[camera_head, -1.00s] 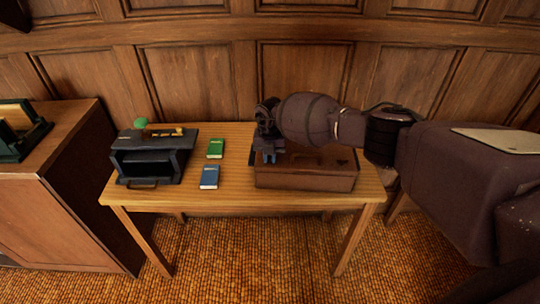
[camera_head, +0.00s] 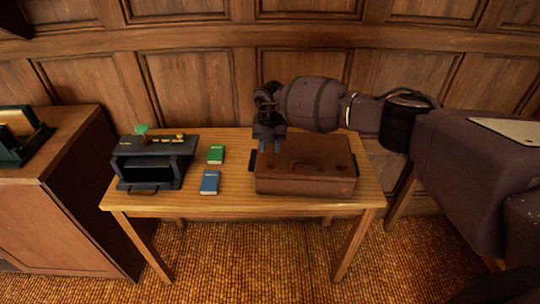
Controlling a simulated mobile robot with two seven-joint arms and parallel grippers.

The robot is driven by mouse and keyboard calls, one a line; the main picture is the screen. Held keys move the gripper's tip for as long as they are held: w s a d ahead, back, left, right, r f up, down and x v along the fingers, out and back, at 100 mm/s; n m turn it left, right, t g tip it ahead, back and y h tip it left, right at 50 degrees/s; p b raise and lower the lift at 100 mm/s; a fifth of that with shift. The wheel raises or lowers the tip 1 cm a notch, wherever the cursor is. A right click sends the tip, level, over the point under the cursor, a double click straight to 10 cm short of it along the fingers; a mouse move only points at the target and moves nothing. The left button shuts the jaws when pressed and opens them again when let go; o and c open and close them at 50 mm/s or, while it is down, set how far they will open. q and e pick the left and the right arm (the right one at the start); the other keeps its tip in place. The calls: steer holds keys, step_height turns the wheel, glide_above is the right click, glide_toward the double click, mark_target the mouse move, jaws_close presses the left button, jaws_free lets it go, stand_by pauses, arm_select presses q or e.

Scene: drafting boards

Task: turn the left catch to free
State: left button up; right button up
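A brown box (camera_head: 305,178) with a flat lid lies on the wooden table. A dark tab (camera_head: 252,162) sticks out at its left end; I cannot tell whether it is the left catch or how it is turned. My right gripper (camera_head: 271,148) points down above the left part of the lid. Its two bluish fingertips show a small gap and nothing between them. The gripper and wrist hide part of the box's back left edge. My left gripper is out of view.
A dark open-fronted case (camera_head: 150,168) with a green knob (camera_head: 142,130) stands at the table's left. A green book (camera_head: 215,154) and a blue book (camera_head: 210,182) lie between it and the box. A wooden cabinet (camera_head: 65,190) stands further left.

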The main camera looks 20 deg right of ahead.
steer(key=shift+r, duration=2)
